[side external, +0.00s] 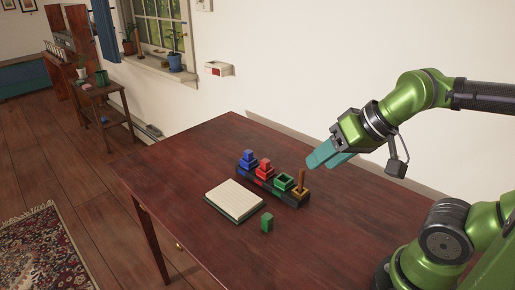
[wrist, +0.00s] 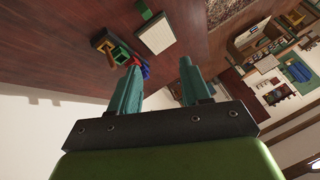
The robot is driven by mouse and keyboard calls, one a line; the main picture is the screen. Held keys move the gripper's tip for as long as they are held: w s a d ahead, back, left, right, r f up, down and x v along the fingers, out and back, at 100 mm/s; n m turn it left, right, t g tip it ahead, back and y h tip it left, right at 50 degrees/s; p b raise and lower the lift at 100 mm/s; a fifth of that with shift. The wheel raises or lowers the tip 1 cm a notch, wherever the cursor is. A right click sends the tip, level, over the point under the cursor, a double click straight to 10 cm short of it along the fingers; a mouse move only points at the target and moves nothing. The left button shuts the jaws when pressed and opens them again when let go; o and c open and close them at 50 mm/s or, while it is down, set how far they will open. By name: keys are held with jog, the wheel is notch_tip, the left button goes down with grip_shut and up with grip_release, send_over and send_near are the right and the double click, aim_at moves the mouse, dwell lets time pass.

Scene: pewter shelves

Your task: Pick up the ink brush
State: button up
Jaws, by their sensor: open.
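A brown upright stick (side external: 302,178), which looks like the ink brush, stands in a small tan holder (side external: 300,191) at the right end of a dark rack on the table. My gripper (side external: 316,160) is open and empty, with teal fingers. It hangs above the table, up and to the right of the brush, apart from it. Its two spread fingers also show in the wrist view (wrist: 160,63).
The dark rack (side external: 264,184) also holds a blue piece (side external: 248,160), a red piece (side external: 264,169) and a green open box (side external: 284,182). A notepad (side external: 234,200) and a green block (side external: 267,222) lie in front. The wooden table (side external: 185,165) is clear left of them; a white wall stands behind.

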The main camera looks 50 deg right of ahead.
jog(key=shift+d+f, duration=0.1)
jog(key=n+g+h, duration=0.2)
jog(key=n+g, duration=0.2)
jog(key=g, duration=0.2)
send_over(298, 189)
jog(key=s, duration=0.2)
notch_tip(298, 189, down, 2)
jog(key=f, duration=0.5)
jog(key=w+f, duration=0.1)
jog(key=f, duration=0.5)
jog(key=w+f, duration=0.1)
jog(key=f, duration=0.4)
jog(key=shift+d+f, duration=0.25)
jog(key=shift+d, duration=0.05)
grip_shut()
